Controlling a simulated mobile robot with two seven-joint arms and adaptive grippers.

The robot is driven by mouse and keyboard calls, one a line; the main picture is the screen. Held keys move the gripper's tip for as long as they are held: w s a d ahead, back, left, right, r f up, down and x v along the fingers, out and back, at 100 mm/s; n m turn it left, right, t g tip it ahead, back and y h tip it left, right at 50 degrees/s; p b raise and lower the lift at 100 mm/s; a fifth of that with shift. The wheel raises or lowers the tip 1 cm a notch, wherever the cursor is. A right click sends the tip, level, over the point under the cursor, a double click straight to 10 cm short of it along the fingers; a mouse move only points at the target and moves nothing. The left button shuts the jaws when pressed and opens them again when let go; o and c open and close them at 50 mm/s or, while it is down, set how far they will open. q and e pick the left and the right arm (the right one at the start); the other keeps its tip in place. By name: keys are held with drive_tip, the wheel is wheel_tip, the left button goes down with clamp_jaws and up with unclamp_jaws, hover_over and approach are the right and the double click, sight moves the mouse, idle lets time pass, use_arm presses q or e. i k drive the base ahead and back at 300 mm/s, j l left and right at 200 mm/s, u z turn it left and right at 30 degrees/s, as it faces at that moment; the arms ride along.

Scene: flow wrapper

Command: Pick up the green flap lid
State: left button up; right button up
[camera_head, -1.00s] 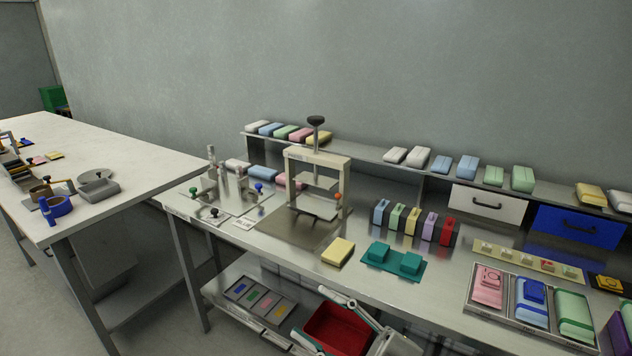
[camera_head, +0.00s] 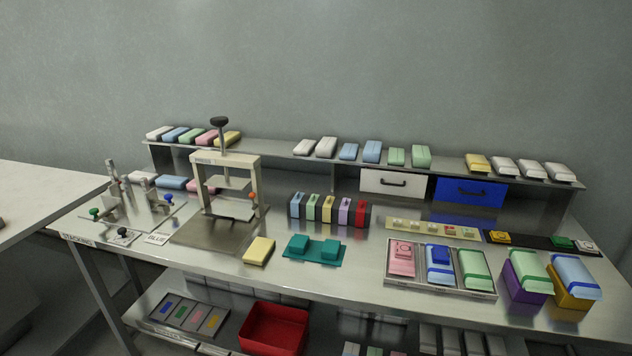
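I see several green pieces and cannot tell for sure which is the green flap lid. A light green piece (camera_head: 528,266) with a darker green front edge lies on top of a purple box (camera_head: 525,288) at the right of the bench. A similar light green pack (camera_head: 474,266) lies in the right compartment of the metal tray (camera_head: 440,286). A small dark green block (camera_head: 562,242) sits on a black strip at the far right. Neither of my grippers is in view.
A blue-topped yellow box (camera_head: 570,297) stands beside the purple box. A press (camera_head: 220,185) stands at the left. A teal fixture (camera_head: 315,250) and a yellow block (camera_head: 259,251) lie mid-bench. A shelf (camera_head: 275,148) with packs and drawers runs behind. A red bin (camera_head: 273,328) is below.

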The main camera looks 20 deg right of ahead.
sight(558, 241)
drive_tip(key=z, duration=2)
